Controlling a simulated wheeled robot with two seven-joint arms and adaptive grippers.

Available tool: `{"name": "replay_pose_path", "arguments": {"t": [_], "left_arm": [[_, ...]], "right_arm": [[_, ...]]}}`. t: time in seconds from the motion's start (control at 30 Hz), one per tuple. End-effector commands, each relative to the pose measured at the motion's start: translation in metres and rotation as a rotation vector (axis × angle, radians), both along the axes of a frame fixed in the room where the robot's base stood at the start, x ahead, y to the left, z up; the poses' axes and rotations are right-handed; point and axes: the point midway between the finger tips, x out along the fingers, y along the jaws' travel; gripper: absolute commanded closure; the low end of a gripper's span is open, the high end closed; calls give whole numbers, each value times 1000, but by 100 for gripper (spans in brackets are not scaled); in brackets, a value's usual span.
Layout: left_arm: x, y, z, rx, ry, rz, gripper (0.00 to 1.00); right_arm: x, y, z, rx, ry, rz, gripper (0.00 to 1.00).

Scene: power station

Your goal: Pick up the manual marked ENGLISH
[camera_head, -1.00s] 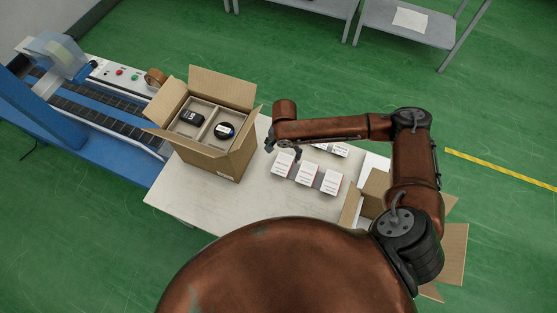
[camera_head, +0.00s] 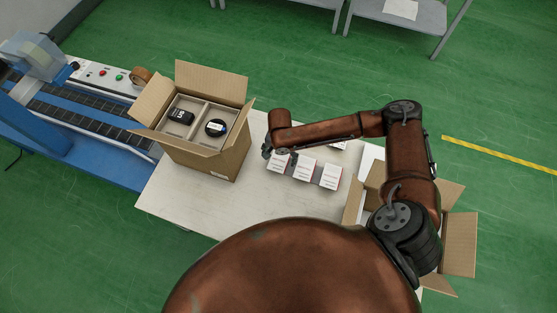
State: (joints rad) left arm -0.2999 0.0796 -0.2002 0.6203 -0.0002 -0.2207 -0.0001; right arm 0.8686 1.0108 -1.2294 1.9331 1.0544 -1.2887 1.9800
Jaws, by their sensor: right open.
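Three small white manuals with red and dark print lie in a row on the table: a left one (camera_head: 280,163), a middle one (camera_head: 305,169) and a right one (camera_head: 330,176). The print is too small to tell which is marked ENGLISH. Behind them, another white piece (camera_head: 339,146) shows mostly hidden by my right forearm. My right gripper (camera_head: 267,153) is open, at the upper left of the left manual. It is partly hidden by my arm, and I cannot tell whether it touches the manual. My left gripper is not in view.
An open cardboard box (camera_head: 217,163) stands on the table (camera_head: 190,205) at the left, holding a black item (camera_head: 180,116) and a round black item (camera_head: 216,128). Another open box (camera_head: 457,245) is at the right, behind my arm. A blue conveyor machine (camera_head: 75,140) is at far left.

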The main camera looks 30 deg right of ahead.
Motion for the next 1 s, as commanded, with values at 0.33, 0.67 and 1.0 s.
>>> {"name": "replay_pose_path", "arguments": {"t": [0.33,0.67,1.0], "left_arm": [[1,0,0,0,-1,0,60],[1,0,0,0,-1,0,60],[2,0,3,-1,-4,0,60]], "right_arm": [[0,1,1,0,0,2,47],[0,1,0,0,0,2,69],[0,1,5,1,-1,2,69]]}}
